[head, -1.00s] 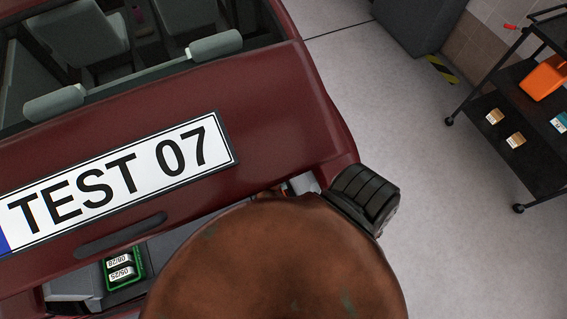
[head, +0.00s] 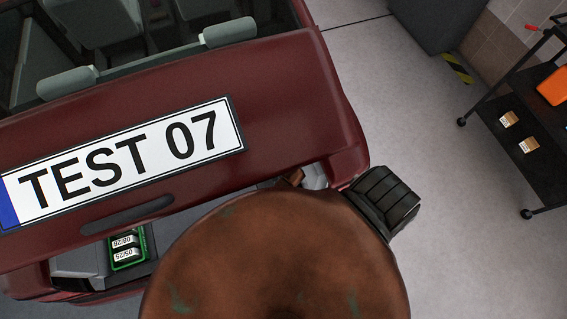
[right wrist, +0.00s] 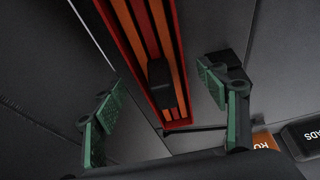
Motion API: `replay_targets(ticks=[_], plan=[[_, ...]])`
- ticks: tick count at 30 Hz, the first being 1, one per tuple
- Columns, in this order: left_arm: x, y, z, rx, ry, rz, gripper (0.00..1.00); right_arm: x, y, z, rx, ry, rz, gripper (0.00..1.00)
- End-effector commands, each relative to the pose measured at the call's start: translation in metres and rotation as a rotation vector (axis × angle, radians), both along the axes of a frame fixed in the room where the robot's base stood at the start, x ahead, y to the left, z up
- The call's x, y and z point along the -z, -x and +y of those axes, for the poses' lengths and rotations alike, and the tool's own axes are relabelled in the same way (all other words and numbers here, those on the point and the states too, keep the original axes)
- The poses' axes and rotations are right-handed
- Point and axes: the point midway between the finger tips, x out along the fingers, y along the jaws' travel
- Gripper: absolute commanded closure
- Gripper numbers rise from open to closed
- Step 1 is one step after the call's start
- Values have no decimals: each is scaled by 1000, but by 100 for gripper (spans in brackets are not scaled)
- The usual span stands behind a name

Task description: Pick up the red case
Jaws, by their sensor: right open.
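The red case (right wrist: 140,35) shows in the right wrist view as a long red box with orange stripes and a black handle (right wrist: 160,83). It lies in a dark grey space. My right gripper (right wrist: 162,93) is open, with its green-padded fingers apart on either side of the case's handle end. I see no contact, and the height gap is hard to judge. I cannot make out the case in the head view, where a large brown rounded shape covers much of the boot. My left gripper is in neither view.
The dark red car's tailgate (head: 290,90) with a TEST 07 plate (head: 130,160) is raised over the boot. A green-edged box (head: 128,248) with dated labels sits in the boot. A black trolley (head: 510,105) stands at the right on open grey floor.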

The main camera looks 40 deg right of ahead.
Motion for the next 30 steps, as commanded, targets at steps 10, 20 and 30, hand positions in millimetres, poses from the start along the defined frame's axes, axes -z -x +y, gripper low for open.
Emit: replay_targets(ticks=[10,20,30], plan=[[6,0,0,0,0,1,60,27,-12,-2,-1,1,-1,33],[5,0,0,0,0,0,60,26,-12,-2,-1,1,-1,42],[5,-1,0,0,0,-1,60,26,-12,-2,-1,1,-1,66]])
